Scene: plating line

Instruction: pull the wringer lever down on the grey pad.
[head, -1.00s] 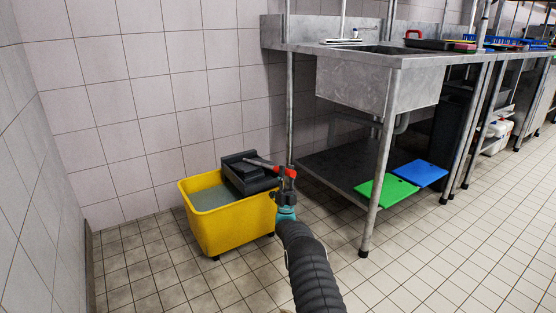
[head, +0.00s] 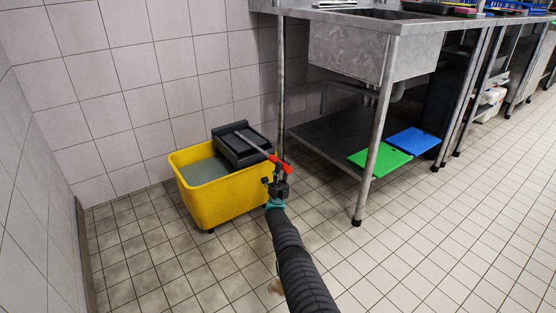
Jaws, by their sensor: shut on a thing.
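A yellow mop bucket (head: 222,198) with greyish water stands on the floor, and a dark wringer (head: 232,153) sits on its right rear part. The wringer lever (head: 255,146) is a grey bar with a red grip (head: 281,165). It slopes down to the right, with its red end out past the bucket's rim. My gripper (head: 277,182) is shut on the lever at its red grip, right of the bucket. The gripper's fingers are small and dark here, so the exact contact is hard to see. I cannot make out a separate grey pad.
A steel sink table (head: 392,28) stands at the right, with a leg close behind my gripper. Its lower shelf (head: 335,133) holds a green board (head: 372,160) and a blue board (head: 413,142). Tiled walls close the left and back.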

